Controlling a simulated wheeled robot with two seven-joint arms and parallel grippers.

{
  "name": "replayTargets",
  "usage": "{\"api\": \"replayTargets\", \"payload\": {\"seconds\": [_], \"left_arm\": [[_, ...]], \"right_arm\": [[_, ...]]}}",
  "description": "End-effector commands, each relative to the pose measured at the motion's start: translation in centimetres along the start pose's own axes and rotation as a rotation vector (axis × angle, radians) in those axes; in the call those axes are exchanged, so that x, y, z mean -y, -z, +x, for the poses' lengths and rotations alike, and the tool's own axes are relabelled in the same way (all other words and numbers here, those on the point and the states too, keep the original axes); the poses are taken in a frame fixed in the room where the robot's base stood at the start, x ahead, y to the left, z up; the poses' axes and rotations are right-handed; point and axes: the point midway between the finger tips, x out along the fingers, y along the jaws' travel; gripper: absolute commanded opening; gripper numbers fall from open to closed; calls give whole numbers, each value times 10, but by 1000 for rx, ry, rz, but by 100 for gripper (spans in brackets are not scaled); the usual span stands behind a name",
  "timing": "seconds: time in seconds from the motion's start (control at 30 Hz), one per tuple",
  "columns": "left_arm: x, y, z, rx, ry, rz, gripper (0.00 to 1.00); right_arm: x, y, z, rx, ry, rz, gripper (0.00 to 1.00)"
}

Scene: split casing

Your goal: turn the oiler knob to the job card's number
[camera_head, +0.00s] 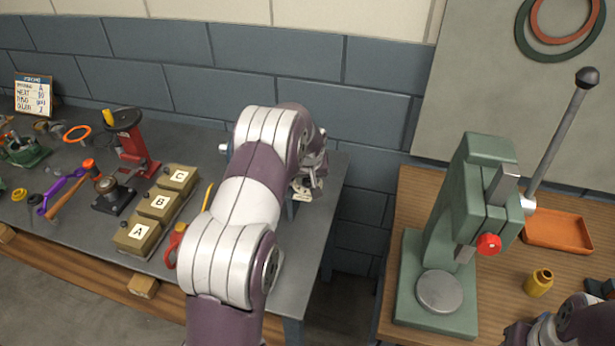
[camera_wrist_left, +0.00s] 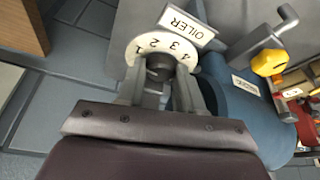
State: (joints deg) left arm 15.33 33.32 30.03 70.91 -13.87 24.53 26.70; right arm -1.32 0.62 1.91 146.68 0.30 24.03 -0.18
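The oiler's white dial (camera_wrist_left: 133,50), with the numbers 1 to 4, shows in the left wrist view beside the OILER label (camera_wrist_left: 187,25). Its dark knob (camera_wrist_left: 159,66) is at the dial's middle. My left gripper (camera_wrist_left: 159,80) has its fingers apart, one on each side of the knob; whether they press on it I cannot tell. In the head view my left gripper (camera_head: 308,182) is at the bench's right end, and my arm hides the oiler. The job card (camera_head: 33,94) stands at the back left; its lines are too small to read surely. My right gripper (camera_head: 598,290) is partly cut off.
A blue rounded body (camera_wrist_left: 245,105) with a yellow part (camera_wrist_left: 268,62) is right of the dial. Boxes A, B and C (camera_head: 156,203) and a red stand (camera_head: 133,145) are on the grey bench. A green press (camera_head: 436,240) and orange tray (camera_head: 558,231) are on the wooden table.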

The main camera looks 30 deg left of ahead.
Motion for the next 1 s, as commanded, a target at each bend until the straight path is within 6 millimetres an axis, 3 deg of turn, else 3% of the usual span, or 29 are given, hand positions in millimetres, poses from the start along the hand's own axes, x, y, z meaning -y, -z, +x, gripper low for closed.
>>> {"api": "replayTargets", "payload": {"seconds": [0.13,0.3,0.53,0.83,0.87,0.9,1.0], "left_arm": [[1,1,-2,2,-2,5,5],[3,2,-6,5,-50,117,5],[4,1,-1,2,-102,244,6],[3,1,-1,0,-107,258,5],[3,1,-1,0,-106,258,39],[3,1,-1,0,-106,258,46],[3,1,-1,0,-106,257,46]], "right_arm": [[0,0,-3,0,0,0,43],[0,3,-23,0,0,0,43],[0,3,-26,0,0,0,43],[0,3,-25,0,0,0,43],[0,3,-25,0,0,0,43],[0,3,-25,0,0,0,43],[0,3,-25,0,0,0,43]]}}
